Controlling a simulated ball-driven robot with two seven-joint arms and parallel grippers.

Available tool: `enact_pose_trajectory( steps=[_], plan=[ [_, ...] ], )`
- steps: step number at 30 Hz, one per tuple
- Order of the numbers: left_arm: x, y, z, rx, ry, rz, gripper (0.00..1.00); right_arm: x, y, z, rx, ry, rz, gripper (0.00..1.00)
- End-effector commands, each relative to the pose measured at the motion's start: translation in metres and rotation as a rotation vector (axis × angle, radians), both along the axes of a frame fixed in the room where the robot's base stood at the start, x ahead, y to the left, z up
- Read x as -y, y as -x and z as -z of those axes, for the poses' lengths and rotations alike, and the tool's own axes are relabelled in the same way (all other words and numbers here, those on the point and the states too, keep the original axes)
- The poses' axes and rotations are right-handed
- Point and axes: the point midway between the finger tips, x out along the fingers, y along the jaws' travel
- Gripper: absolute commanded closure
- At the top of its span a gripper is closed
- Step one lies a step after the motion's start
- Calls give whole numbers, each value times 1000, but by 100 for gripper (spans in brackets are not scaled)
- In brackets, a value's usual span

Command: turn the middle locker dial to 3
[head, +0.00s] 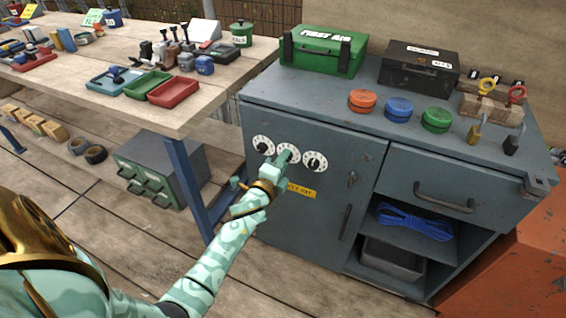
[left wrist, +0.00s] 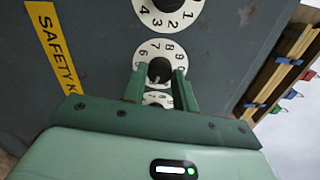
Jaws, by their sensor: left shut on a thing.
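The middle locker dial (head: 285,149) is a white numbered disc with a black knob, in a row of three on the grey locker door. It also shows in the left wrist view (left wrist: 146,51). My left gripper (head: 284,158) reaches it from the front, with one finger on each side of the knob (left wrist: 160,70), shut on it. The fingers cover part of the disc, and I cannot read which number the knob points to. The left dial (head: 262,146) and right dial (head: 315,162) stand close on either side. My right gripper is not in view.
A yellow label (head: 301,191) is below the dials, with a door handle (head: 345,222) to the right. The cabinet top (head: 300,100) carries a green first aid box (head: 322,52) and coloured round tins (head: 398,108). A workbench (head: 215,98) stands to the left.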

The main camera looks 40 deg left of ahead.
Motion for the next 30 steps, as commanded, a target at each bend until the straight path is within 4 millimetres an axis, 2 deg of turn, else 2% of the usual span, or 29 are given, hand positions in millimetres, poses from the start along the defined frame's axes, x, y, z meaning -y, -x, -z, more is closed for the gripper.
enact_pose_trajectory(
  steps=[17, 18, 19, 20, 30],
  plan=[
    [1, 1, 2, -11, -27, 1, 95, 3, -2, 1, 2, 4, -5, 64],
    [1, 1, 2, -11, -27, 1, 61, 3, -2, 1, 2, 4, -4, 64],
    [1, 0, 2, -10, -27, 1, 52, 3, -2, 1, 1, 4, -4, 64],
    [1, 0, 2, -10, -27, 1, 50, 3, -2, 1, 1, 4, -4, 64],
    [-1, 1, 0, -8, -28, 1, 50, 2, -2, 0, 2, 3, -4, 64]
  ],
)
